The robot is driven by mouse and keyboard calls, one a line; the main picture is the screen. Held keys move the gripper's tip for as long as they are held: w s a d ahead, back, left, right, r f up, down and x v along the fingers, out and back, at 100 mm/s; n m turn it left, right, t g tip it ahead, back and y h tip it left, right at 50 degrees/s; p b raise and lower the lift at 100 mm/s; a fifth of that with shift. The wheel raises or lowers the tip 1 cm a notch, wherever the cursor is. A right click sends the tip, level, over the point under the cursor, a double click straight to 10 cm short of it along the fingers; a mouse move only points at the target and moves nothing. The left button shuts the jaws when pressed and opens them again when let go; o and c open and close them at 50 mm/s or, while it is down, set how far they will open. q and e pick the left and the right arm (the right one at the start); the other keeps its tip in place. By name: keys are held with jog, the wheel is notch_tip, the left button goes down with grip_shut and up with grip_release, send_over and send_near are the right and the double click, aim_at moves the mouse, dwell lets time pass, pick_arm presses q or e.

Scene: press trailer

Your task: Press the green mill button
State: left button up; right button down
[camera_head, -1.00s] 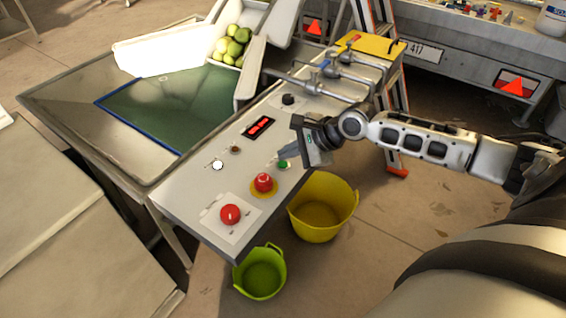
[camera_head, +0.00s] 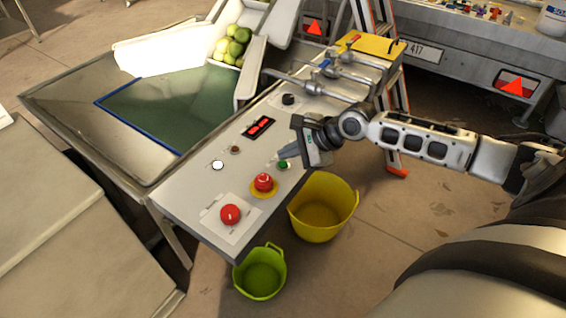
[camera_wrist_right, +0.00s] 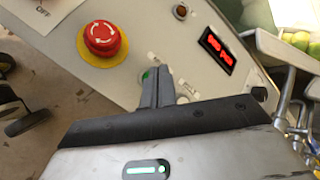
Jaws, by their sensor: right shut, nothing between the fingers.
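The green button (camera_head: 282,165) is on the grey control panel (camera_head: 200,190), near its right edge and beside the red mushroom button on a yellow ring. In the right wrist view the green button (camera_wrist_right: 147,79) is partly hidden behind my finger. My right gripper (camera_head: 272,160) is shut and empty, its fingers low over the panel right by the green button. The fingertips also show in the right wrist view (camera_wrist_right: 159,70). I cannot tell whether they touch the panel or the button. My left gripper is not in view.
The red emergency button (camera_head: 263,182) is close by, with another red button (camera_head: 230,214) nearer the panel's end. A red display (camera_head: 258,127) and metal valve pipes (camera_head: 318,88) lie farther back. Yellow (camera_head: 322,222) and green (camera_head: 260,280) buckets stand below the panel edge.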

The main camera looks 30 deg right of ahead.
jog(key=shift+f+p, duration=0.3)
jog(key=shift+p, duration=0.1)
jog(key=shift+f, duration=0.15)
jog(key=shift+f, duration=0.4)
dwell(0.7)
jog(key=shift+r+p, duration=0.8)
jog(key=shift+p, duration=0.6)
